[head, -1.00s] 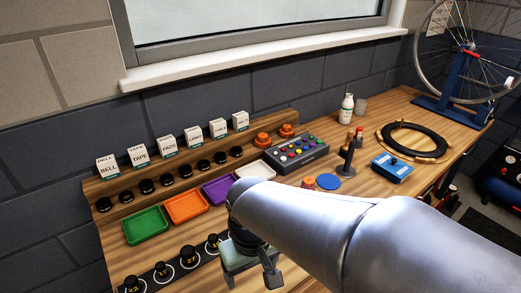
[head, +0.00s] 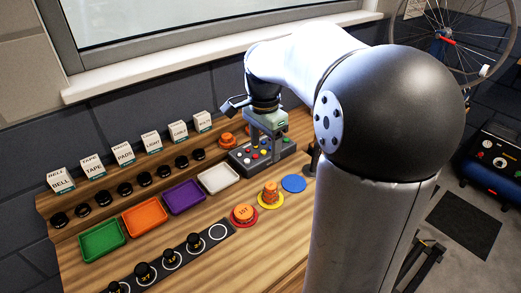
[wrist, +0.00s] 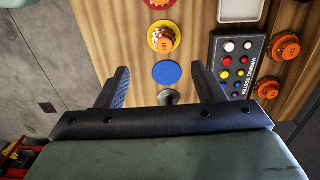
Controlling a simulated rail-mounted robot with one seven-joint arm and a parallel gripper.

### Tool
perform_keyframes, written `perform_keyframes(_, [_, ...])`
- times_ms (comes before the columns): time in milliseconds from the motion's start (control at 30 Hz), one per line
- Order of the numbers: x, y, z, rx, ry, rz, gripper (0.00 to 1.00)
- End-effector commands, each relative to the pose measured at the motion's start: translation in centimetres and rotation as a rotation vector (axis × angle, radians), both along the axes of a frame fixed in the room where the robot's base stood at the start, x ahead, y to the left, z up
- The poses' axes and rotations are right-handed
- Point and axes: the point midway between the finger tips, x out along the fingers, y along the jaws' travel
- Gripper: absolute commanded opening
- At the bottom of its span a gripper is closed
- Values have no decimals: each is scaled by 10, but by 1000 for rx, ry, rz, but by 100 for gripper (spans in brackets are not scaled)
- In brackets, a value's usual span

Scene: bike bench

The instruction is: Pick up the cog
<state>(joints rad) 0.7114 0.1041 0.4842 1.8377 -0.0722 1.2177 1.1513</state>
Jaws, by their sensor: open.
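No piece in view is plainly marked as the cog. Likely candidates are stepped orange pieces with number labels. One (head: 243,213) sits on a red disc and another (head: 270,193) on a yellow disc; the latter also shows in the wrist view (wrist: 164,40). Two more stand on the wooden ledge, at the wrist view's right: an upper orange piece (wrist: 286,45) and a lower orange piece (wrist: 267,88). A blue disc (wrist: 167,73) is bare. My gripper (wrist: 160,88) is open and empty, above the bench, with a grey post (wrist: 168,98) visible between its fingers.
A button box (head: 250,157) stands close to my gripper in the head view. White (head: 218,179), purple (head: 184,197), orange (head: 145,216) and green (head: 101,241) trays line the bench. Black numbered pieces (head: 170,255) stand on a dark strip. Labelled boxes (head: 122,152) line the back.

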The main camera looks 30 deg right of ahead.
Motion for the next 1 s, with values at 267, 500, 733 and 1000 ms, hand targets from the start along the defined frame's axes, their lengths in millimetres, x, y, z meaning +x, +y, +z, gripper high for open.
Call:
perform_keyframes(267, [13,-20,-4,19,-6,-149,62])
perform_keyframes(500, [12,-20,-56,21,-5,-147,62])
perform_keyframes(733, [12,-19,-98,19,-7,-144,62])
perform_keyframes(1000, [11,-19,-119,19,-7,-145,62])
